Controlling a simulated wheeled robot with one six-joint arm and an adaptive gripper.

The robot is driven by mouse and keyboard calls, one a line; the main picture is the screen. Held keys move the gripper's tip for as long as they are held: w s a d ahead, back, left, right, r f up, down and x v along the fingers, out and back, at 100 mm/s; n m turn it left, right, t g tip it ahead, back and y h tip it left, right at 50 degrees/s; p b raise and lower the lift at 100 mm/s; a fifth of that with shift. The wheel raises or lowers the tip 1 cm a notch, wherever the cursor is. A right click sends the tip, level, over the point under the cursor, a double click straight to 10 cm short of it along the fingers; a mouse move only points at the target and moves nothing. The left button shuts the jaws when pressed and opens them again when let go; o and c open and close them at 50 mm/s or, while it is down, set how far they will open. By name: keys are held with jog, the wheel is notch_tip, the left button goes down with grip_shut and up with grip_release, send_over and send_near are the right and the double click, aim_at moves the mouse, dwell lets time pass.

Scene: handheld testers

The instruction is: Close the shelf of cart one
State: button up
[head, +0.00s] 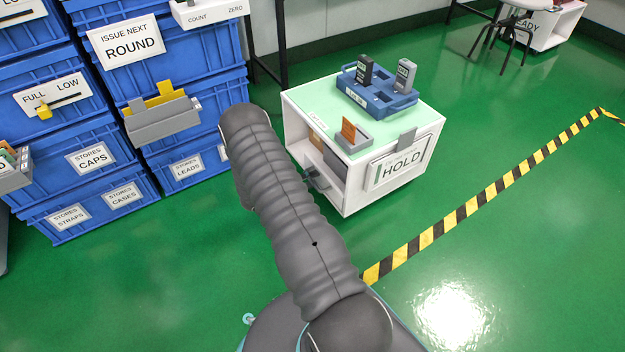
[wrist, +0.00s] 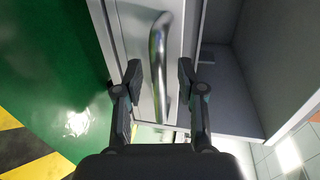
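A white cart (head: 345,189) with a pale green top and a HOLD sign stands right of my arm; its left side is open. No number shows on it. My gripper (head: 316,181) is at that open side, mostly hidden behind my arm and small in the head view. In the wrist view my gripper (wrist: 159,82) is open, with a finger on each side of a curved metal bar handle (wrist: 157,50). Gaps show between the fingers and the handle. The handle is on a light grey panel (wrist: 134,30), beside a grey hollow compartment (wrist: 240,95). How far the shelf is out is unclear.
A blue tray (head: 376,92) with two handheld testers and a grey holder (head: 350,141) with an orange card sit on the cart top. Stacked blue crates (head: 100,160) stand at the left. A second cart (head: 553,27), its sign partly hidden, is far right.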

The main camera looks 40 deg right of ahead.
jog(key=v, duration=1.1)
jog(key=shift+a, duration=0.35)
jog(key=shift+r, duration=0.1)
